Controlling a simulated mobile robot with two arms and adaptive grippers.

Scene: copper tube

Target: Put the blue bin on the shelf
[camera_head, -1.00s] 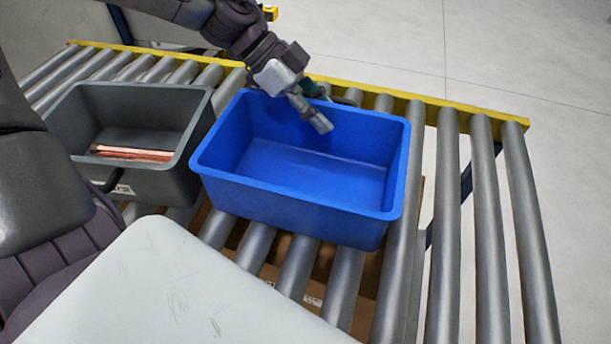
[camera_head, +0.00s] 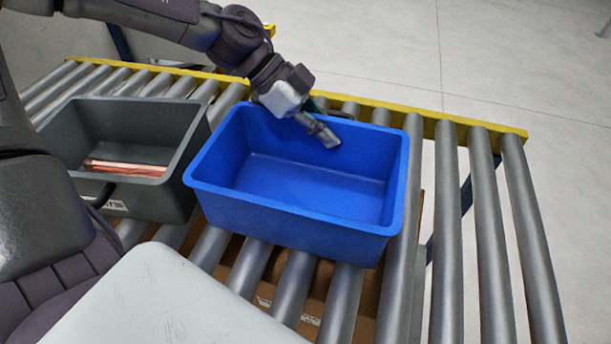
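The blue bin (camera_head: 290,222) stands upright and empty on the roller conveyor, in the middle of the head view. My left gripper (camera_head: 338,130) is at its far rim, reaching over from the upper left. One finger is inside the bin and the other is beyond the far rim. The fingers look spread apart, with the rim between them; contact with the wall is not clear. My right gripper is out of view. No shelf can be made out.
A grey bin (camera_head: 150,200) holding copper tubes (camera_head: 125,167) stands close to the blue bin's left side. Bare rollers (camera_head: 490,230) lie to the right. A yellow rail (camera_head: 432,121) runs along the far edge. A cardboard box (camera_head: 275,290) shows beneath the rollers.

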